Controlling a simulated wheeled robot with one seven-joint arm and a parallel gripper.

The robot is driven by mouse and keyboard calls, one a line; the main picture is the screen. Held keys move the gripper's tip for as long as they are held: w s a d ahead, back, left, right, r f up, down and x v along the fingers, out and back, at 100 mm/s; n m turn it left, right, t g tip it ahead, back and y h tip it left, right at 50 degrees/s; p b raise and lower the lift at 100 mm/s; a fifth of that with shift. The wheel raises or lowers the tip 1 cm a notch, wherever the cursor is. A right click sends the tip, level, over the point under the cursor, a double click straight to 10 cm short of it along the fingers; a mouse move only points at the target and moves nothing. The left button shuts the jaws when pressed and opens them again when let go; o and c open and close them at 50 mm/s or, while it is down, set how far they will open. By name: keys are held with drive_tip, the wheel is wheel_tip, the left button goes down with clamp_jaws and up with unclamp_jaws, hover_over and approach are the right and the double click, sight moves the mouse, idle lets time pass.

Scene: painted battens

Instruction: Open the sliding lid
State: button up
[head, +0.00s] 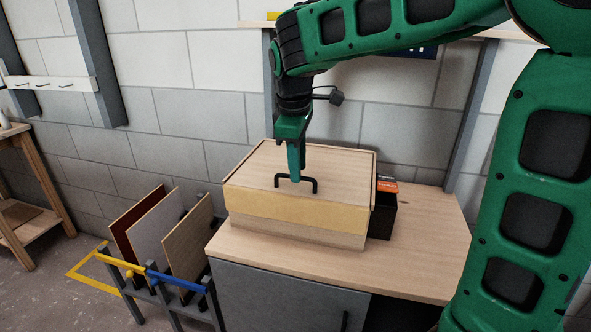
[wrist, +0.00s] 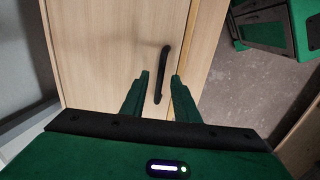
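A light wooden box (head: 300,231) stands on the cabinet's wooden top. Its flat sliding lid (head: 256,172) covers the top in the head view and also fills much of the wrist view (wrist: 105,45). A black bar handle (head: 314,185) sits near the lid's front edge; it also shows in the wrist view (wrist: 163,66). My gripper (head: 295,179) points down at the handle. In the wrist view my gripper (wrist: 158,78) is open, with a finger on each side of the handle's line and gaps visible. Whether a finger touches the handle, I cannot tell.
A black bin (head: 383,215) with orange-topped contents stands close against the box's right side. The cabinet top (head: 428,225) is bare at the right. A rack (head: 180,285) of upright panels stands left of the cabinet. A block wall (head: 165,110) is behind.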

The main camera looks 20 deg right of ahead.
drive_tip(key=shift+w+d+f, duration=0.1)
drive_tip(key=shift+f, duration=0.5)
clamp_jaws()
